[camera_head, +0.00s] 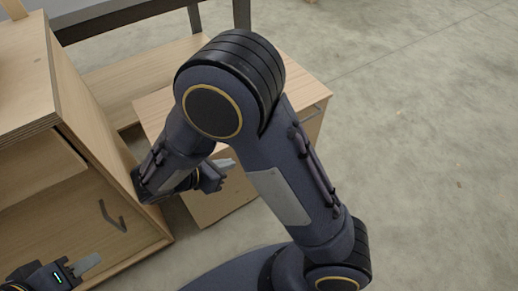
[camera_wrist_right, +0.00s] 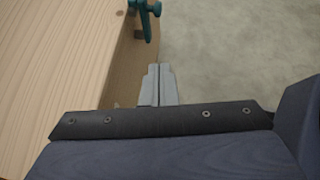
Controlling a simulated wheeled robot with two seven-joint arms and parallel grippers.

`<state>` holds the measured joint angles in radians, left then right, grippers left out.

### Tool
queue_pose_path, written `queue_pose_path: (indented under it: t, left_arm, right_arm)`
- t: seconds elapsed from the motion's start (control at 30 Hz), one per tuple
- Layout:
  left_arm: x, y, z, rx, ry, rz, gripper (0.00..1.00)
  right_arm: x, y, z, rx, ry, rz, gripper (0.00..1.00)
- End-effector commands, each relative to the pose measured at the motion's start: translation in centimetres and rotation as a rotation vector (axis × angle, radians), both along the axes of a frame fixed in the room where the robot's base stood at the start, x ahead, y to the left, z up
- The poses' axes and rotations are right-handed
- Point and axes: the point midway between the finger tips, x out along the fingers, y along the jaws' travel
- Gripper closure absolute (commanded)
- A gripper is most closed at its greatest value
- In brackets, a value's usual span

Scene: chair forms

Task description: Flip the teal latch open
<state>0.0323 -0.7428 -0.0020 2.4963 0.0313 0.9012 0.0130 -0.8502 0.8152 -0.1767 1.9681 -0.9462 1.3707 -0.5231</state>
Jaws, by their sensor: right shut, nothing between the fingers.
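The teal latch (camera_wrist_right: 145,16) is at the top of the right wrist view, on the edge of a pale wooden surface. Its upper part is cut off by the frame, and I cannot make it out in the head view. My right gripper (camera_wrist_right: 159,70) is shut and empty, its grey fingertips a little below the latch in the picture and apart from it. In the head view my right gripper (camera_head: 228,163) is beside the small wooden cabinet. My left gripper (camera_head: 94,260) is at the lower left, and its jaw opening is not clear.
A wooden cabinet (camera_head: 75,100) with a dark handle (camera_head: 112,217) fills the left. The small wooden cabinet (camera_head: 225,205) stands in the middle, partly hidden by my right arm. A dark table edge (camera_head: 110,18) runs behind. The concrete floor (camera_head: 430,150) at right is clear.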

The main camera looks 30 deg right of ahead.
Motion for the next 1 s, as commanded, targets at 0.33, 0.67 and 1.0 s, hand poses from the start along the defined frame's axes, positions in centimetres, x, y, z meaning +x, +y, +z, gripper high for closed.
queue_pose_path:
  t: [0.33, 0.67, 1.0]
  left_arm:
    - [0.0, 0.0, -1.5, 0.000, 0.000, 0.000, 0.64]
    - [0.0, 0.0, -4.7, 0.000, 0.000, 0.000, 0.64]
    - [0.0, 0.0, -5.9, 0.000, 0.000, 0.000, 0.64]
  right_arm:
    - [0.5, -2.1, -1.9, 0.001, 0.002, -0.005, 1.00]
    - [1.9, -7.6, -6.2, 0.003, 0.001, -0.006, 1.00]
    - [3.1, -11.4, -5.5, 0.004, -0.001, -0.004, 1.00]
